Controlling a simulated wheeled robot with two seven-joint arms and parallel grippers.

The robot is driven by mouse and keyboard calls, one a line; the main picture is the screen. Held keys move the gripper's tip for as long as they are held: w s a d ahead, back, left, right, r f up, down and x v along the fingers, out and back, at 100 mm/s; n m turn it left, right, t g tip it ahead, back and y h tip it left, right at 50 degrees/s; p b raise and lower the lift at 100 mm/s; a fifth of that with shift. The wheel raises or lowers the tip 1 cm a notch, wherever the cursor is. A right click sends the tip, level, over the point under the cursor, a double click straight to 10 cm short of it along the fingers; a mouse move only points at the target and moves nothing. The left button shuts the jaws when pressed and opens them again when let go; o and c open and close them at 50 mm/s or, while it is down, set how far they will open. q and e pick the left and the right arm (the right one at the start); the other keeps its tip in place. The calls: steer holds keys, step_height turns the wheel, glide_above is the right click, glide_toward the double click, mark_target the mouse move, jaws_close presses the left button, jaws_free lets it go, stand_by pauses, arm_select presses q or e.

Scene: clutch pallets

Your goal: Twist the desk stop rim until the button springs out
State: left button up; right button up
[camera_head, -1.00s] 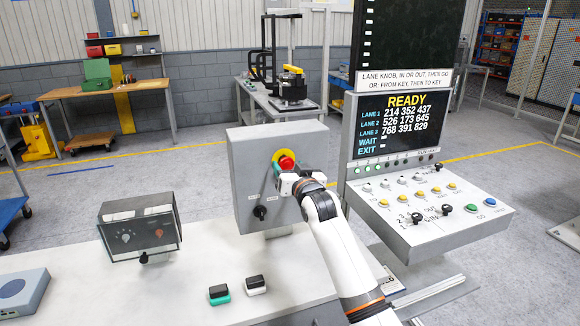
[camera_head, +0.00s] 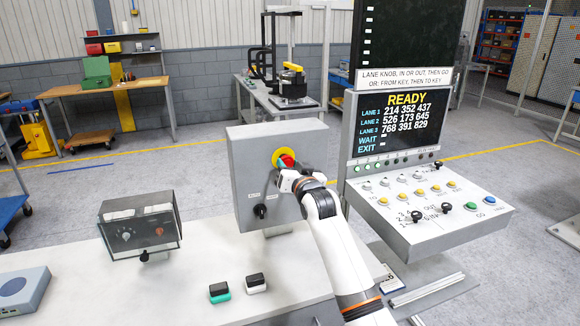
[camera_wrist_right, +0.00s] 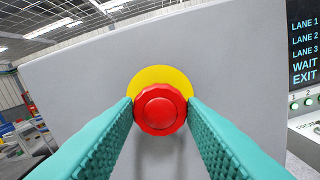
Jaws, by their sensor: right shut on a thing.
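The desk stop is a red mushroom button (camera_head: 287,161) on a yellow round plate (camera_head: 278,157), on the front of a grey upright box (camera_head: 250,180). In the right wrist view the red button (camera_wrist_right: 160,108) with its ridged rim sits between the two teal fingers, in front of the yellow plate (camera_wrist_right: 160,75). My right gripper (camera_head: 286,172) is shut on the red button's rim from both sides; in the right wrist view the gripper (camera_wrist_right: 160,112) fingertips touch the rim left and right. My left gripper is not in view.
A black knob (camera_head: 260,211) sits lower on the grey box. A control console (camera_head: 430,215) with a READY screen (camera_head: 399,120) stands close on the right. A small meter box (camera_head: 140,230) and two small blocks (camera_head: 256,284) are on the white desk (camera_head: 190,280).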

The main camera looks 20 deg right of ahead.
steer(key=m+p, duration=0.2)
steer(key=m, duration=0.4)
stand_by(0.5)
steer(key=o, duration=1)
steer(key=s+b, duration=0.2)
steer(key=s, duration=1)
steer(key=shift+d+b, duration=0.25)
steer(key=shift+b, duration=0.15)
